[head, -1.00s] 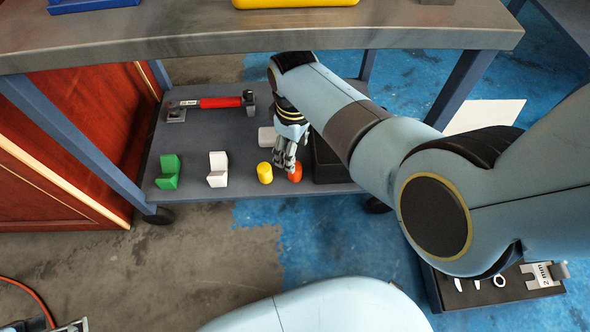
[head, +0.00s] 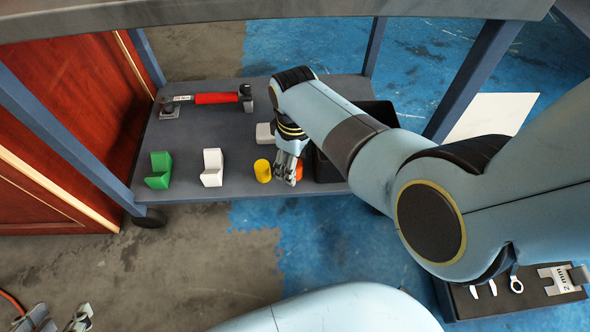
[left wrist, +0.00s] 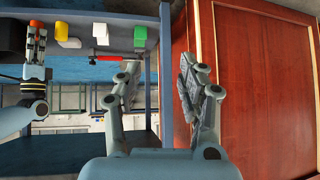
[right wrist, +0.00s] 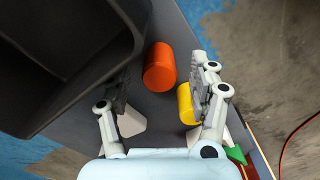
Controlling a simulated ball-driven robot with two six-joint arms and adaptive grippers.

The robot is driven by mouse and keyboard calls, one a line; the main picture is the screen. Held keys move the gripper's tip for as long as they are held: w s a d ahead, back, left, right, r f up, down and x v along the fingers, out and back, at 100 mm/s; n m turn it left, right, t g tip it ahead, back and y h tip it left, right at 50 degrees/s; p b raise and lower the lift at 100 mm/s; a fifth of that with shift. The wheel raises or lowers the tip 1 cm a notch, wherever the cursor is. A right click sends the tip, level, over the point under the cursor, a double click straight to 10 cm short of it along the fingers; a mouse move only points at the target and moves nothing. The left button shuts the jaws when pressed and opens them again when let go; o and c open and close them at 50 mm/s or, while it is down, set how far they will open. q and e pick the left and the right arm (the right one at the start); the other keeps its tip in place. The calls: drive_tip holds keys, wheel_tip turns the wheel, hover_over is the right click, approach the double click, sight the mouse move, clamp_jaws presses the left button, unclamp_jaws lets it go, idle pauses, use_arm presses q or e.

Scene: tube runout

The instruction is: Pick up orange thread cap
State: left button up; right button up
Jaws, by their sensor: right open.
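The orange thread cap (head: 299,170) stands on the lower shelf of the cart, partly hidden behind my right gripper (head: 288,178). In the right wrist view the orange cap (right wrist: 160,68) shows between and just beyond the open fingertips of my right gripper (right wrist: 160,85), apart from both fingers. The yellow cap (head: 262,171) stands close to its left; in the right wrist view the yellow cap (right wrist: 187,104) is partly behind one finger. My left gripper (head: 52,320) is at the lower left corner, away from the shelf; the left wrist view shows it open and empty (left wrist: 158,75).
A black bin (head: 328,166) stands right of the orange cap. A white block (head: 264,134) lies behind the caps. The cart's upper shelf (head: 200,18) overhangs.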

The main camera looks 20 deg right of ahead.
wheel_tip(320, 180, down, 2)
drive_tip(key=shift+f+b, duration=0.2)
drive_tip(key=shift+b, duration=0.55)
drive_tip(key=shift+f, duration=0.2)
use_arm(q)
drive_tip(key=t, duration=0.1)
drive_tip(key=s+t, duration=0.1)
drive_tip(key=f, duration=0.1)
drive_tip(key=shift+s+d+t, duration=0.25)
drive_tip(key=shift+s+t, duration=0.05)
drive_tip(key=shift+t, duration=0.1)
drive_tip(key=shift+r, duration=0.1)
use_arm(e)
drive_tip(key=c, duration=1)
